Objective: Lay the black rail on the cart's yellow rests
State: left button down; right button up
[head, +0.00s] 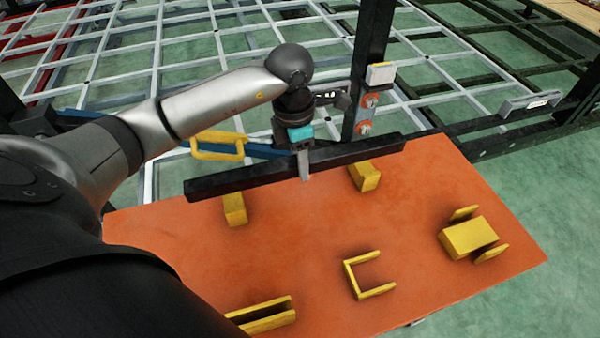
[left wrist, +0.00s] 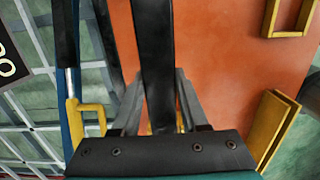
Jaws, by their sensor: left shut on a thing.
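The black rail (head: 240,180) lies lengthwise along the far edge of the orange cart top (head: 300,235) in the head view. My left gripper (head: 304,165) is shut on the rail near its middle, from above. The rail also shows in the left wrist view (left wrist: 156,50), running away between the fingers (left wrist: 160,110). Two yellow rests, a left one (head: 235,210) and a right one (head: 366,178), show just in front of and below the rail. The rail partly covers their tops; I cannot tell whether it touches them. My right gripper is out of view.
Other yellow fittings stand on the cart: a bracket (head: 348,276), a block between plates (head: 470,237) and a slotted holder (head: 265,316). A dark post (head: 370,50) and a grey lattice frame (head: 135,60) stand behind. The cart's middle is clear.

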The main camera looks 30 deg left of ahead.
aim_at(296, 160)
pick_arm(q)
jog(key=shift+f+b, duration=0.3)
jog(key=shift+f, duration=1.5)
jog(key=shift+c, duration=2.1)
grip_release()
jog(key=shift+f, duration=0.2)
jog(key=shift+r, duration=0.2)
jog(key=r, duration=0.4)
jog(key=r+p, duration=0.1)
jog(key=r, duration=0.3)
jog(key=r+p, duration=0.1)
jog(key=r, duration=0.3)
jog(key=shift+s+a, duration=0.25)
jog(key=shift+s, duration=0.15)
